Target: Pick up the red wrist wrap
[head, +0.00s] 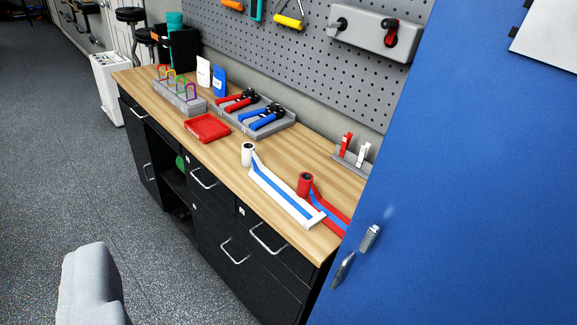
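The red wrist wrap (305,185) is on the wooden bench top near its right end. Its rolled end stands up, and a red tail with a blue stripe runs down to the right, where the blue panel hides its far end. A white wrist wrap (248,155) lies just left of it, with a white, blue-striped tail close beside the red one. A pale grey part at the lower left looks like my gripper (92,287). It is far from the wraps, over the floor side, and I cannot see both fingers.
A large blue panel with handles (450,170) blocks the right side. The bench (215,165) also holds a red tray (207,128), red-handled and blue-handled tools (250,110) and a small rack (350,160). Grey floor (60,180) is open at left.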

